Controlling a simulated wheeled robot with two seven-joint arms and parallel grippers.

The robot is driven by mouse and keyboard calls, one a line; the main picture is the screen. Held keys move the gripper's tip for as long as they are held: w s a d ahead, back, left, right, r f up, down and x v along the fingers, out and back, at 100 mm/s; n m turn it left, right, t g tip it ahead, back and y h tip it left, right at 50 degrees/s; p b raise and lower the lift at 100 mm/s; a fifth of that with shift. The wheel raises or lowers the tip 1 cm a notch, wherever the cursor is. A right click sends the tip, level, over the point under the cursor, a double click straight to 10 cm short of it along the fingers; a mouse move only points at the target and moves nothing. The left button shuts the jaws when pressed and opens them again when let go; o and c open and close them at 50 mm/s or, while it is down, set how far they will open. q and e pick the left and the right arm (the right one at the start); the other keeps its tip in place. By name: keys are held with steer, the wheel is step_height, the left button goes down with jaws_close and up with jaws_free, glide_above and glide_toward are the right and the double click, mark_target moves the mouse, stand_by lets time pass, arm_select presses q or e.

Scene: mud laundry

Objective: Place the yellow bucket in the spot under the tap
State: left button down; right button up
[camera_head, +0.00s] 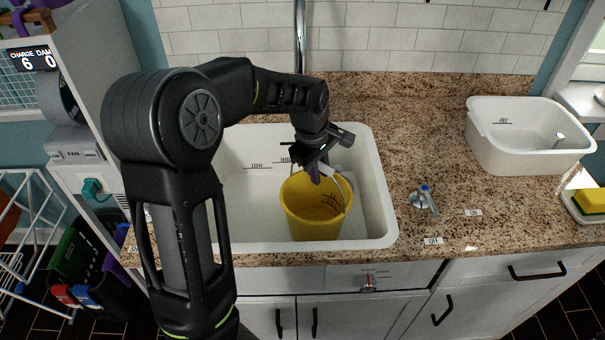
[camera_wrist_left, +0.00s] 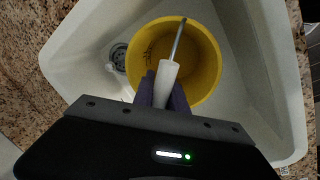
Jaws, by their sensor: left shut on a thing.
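The yellow bucket (camera_head: 314,222) is in the right part of the white sink (camera_head: 250,215), upright or nearly so. My left gripper (camera_head: 320,170) is over its rim, shut on the bucket's handle. In the left wrist view the white grip of the handle (camera_wrist_left: 166,80) is between the dark fingers, with the open bucket (camera_wrist_left: 205,65) beneath. The tap (camera_head: 300,45) is a metal pipe at the back of the sink; its lower end is hidden behind my arm. I cannot tell whether the bucket touches the sink floor. My right gripper is not in view.
A drain (camera_wrist_left: 119,57) shows beside the bucket. A tap lever (camera_head: 424,197) is on the granite counter right of the sink. A white tub (camera_head: 520,150) and a yellow sponge (camera_head: 590,200) stand farther right. The sink's left part is empty where visible.

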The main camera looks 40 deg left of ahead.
arm_select(q)
steer(key=s+a, duration=0.1)
steer(key=s+a+f+p, duration=0.1)
steer(key=a, duration=0.1)
steer(key=shift+s+f, duration=0.1)
steer(key=shift+s, duration=0.1)
stand_by(0.3)
steer(key=shift+a+f, duration=0.1)
steer(key=shift+f, duration=0.05)
steer(key=c, duration=1.3)
jaws_free()
steer(key=shift+c, duration=0.2)
step_height(320, 180, up, 12)
steer(key=s+b, duration=0.1)
steer(key=s, duration=0.1)
steer(key=shift+s, duration=0.2)
